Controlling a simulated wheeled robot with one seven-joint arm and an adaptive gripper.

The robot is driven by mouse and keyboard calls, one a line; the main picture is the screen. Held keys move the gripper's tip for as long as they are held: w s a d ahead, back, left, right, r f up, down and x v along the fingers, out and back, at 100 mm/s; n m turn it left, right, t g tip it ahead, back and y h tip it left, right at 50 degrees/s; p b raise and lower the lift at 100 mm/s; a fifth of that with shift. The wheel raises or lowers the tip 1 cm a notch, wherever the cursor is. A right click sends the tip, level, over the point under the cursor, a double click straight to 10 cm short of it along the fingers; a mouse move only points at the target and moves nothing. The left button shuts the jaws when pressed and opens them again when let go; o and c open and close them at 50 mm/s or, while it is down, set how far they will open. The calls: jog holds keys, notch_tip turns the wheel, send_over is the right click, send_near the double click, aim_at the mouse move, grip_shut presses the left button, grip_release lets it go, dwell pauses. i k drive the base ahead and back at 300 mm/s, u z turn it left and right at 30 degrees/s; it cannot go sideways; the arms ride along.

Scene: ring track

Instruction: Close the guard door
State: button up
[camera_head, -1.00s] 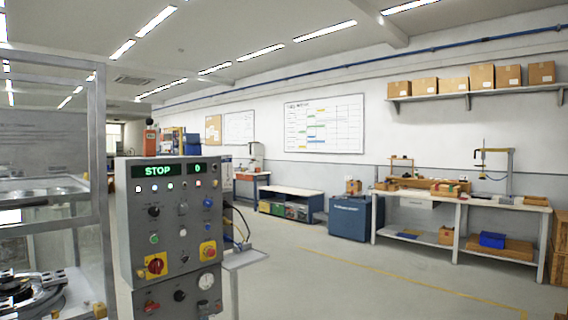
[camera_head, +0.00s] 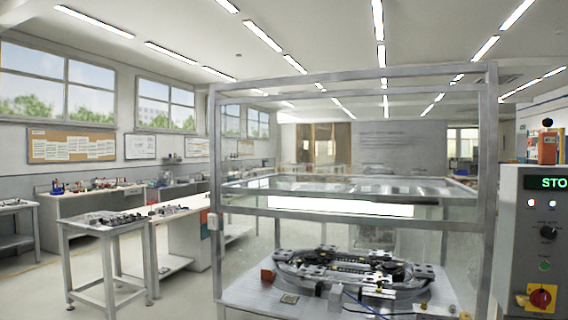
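The guard is a metal-framed enclosure (camera_head: 489,190) with clear panels in the middle of the view. Inside it, a ring track machine (camera_head: 350,270) with several carriages sits on a light base plate. A horizontal bar (camera_head: 350,216) crosses the front of the frame. I cannot tell which panel is the guard door or how far open it is. A grey control panel (camera_head: 520,240) stands at the right edge, with a green lit display (camera_head: 552,183) cut off after "STO". My gripper and arm are not in view.
A small metal table (camera_head: 105,228) with parts on it stands left of the guard. Workbenches (camera_head: 85,205) line the left wall under the windows. Open floor (camera_head: 35,285) shows at the lower left.

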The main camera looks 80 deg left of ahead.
aim_at(478, 226)
jog(key=u, duration=2.4)
jog(key=k, duration=1.3)
jog(key=z, duration=0.75)
jog(key=i, duration=1.6)
jog(key=u, duration=0.45)
